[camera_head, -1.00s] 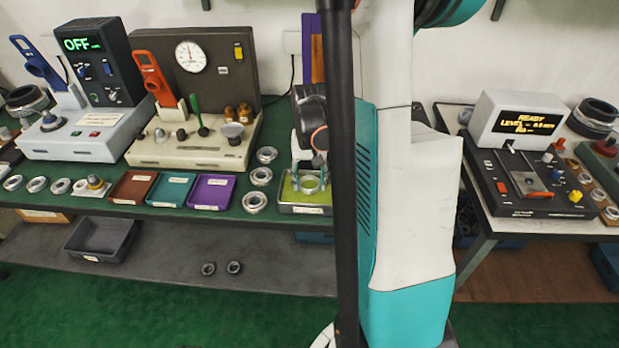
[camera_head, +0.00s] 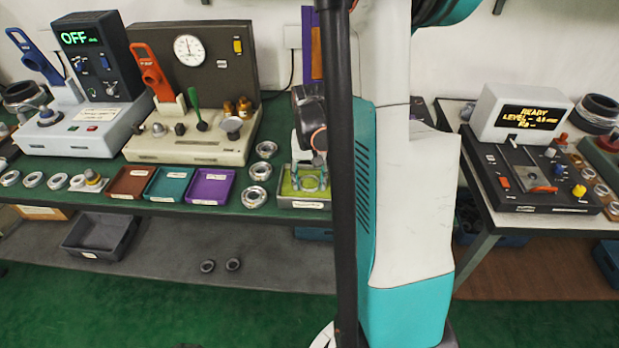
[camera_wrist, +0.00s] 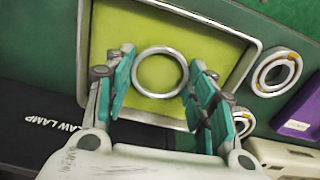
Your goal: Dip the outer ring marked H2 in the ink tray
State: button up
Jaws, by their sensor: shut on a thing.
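A plain metal ring (camera_wrist: 160,73) sits between the fingers of my gripper (camera_wrist: 160,84) in the wrist view. The fingers are shut on it from both sides. The ring lies flat over the yellow-green floor of the ink tray (camera_wrist: 245,62). In the head view my gripper (camera_head: 309,163), partly hidden behind a dark column, reaches down with the ring (camera_head: 314,184) over the ink tray (camera_head: 302,204). I cannot tell whether the ring touches the ink. No marking on it is readable.
Loose rings (camera_head: 255,197) stand left of the tray, beside purple (camera_head: 210,203), teal and brown trays. A beige gauge stand (camera_head: 190,150) is behind them. A black lamp base (camera_wrist: 45,125) lies close to the tray in the wrist view.

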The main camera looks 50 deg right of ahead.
jog(key=shift+f+b, duration=0.7)
jog(key=shift+f, duration=0.2)
jog(key=shift+r, duration=0.15)
dwell(1.5)
jog(key=shift+r+p, duration=3.2)
jog(key=shift+r, duration=1)
